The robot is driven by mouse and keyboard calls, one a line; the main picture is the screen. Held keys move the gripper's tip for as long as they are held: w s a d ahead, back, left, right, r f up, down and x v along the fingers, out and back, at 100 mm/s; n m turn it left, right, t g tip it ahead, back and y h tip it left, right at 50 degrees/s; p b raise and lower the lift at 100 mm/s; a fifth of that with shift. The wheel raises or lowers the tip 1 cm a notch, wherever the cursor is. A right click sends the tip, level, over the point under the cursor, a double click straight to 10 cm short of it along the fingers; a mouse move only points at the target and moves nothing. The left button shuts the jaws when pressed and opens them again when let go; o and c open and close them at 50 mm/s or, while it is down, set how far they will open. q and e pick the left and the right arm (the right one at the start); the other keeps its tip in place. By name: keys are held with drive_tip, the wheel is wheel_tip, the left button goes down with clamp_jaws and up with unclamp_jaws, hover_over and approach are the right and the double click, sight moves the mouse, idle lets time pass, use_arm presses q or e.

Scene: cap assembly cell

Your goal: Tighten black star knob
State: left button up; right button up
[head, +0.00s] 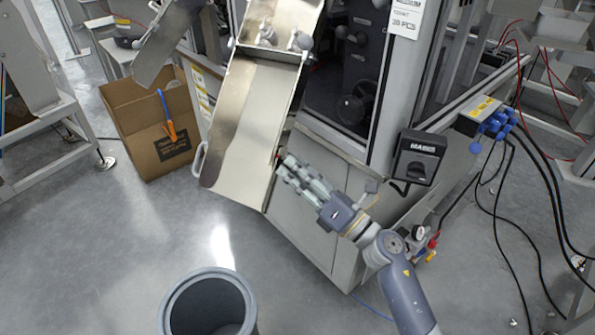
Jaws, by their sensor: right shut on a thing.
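A sloping metal chute (247,125) stands in the middle of the head view. My right gripper (284,168) reaches in from the lower right, with its fingertips at the chute's right edge. It is shut on the black star knob, of which at most a small dark bit shows at the chute's side; the fingers hide the rest. I cannot tell how far the knob is screwed in. My left gripper is not in view.
A cardboard box (148,125) with an orange-and-blue tool (168,120) stands left of the chute. A grey bin (208,304) stands on the floor in front. A black switch box (418,158) and hanging cables are to the right. The floor at lower left is clear.

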drive_tip(key=o, duration=1.1)
drive_tip(key=shift+d, duration=0.1)
drive_tip(key=v, duration=1.2)
drive_tip(key=shift+c, duration=0.3)
